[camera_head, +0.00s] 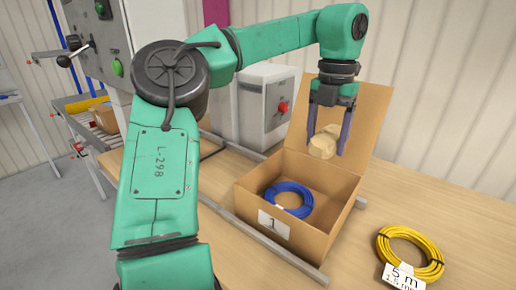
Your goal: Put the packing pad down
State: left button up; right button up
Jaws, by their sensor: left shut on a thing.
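The packing pad (323,146) is a small tan, rounded piece. My left gripper (327,145) points down and is shut on it, holding it above the open cardboard box (316,228). The box has a label with a 1 on its front, and its lid stands open at the back. A blue cable coil (291,200) lies inside the box, toward the left. The pad appears apart from the coil. My right gripper is not in view.
A yellow cable coil (410,256) with a 5 m tag lies on the wooden table to the right of the box. A grey machine with a red knob (283,107) stands behind the box. Metal rails run beside the box. Table at right is mostly clear.

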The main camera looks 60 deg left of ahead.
pick_arm(q)
jog(key=shift+s+a+f, duration=0.1)
jog(key=shift+a+f, duration=0.1)
jog(key=shift+a, duration=0.2)
jog(key=f, duration=0.6)
jog(key=d+f, duration=0.1)
jog(key=f, duration=1.2)
jog(key=shift+d, duration=0.3)
jog(key=shift+a+f, duration=0.1)
jog(key=shift+f, duration=0.05)
jog(key=shift+f+b, duration=0.3)
jog(key=shift+b, duration=0.25)
jog(key=o, duration=1.3)
jog(key=shift+r, duration=0.25)
notch_tip(320, 180, up, 12)
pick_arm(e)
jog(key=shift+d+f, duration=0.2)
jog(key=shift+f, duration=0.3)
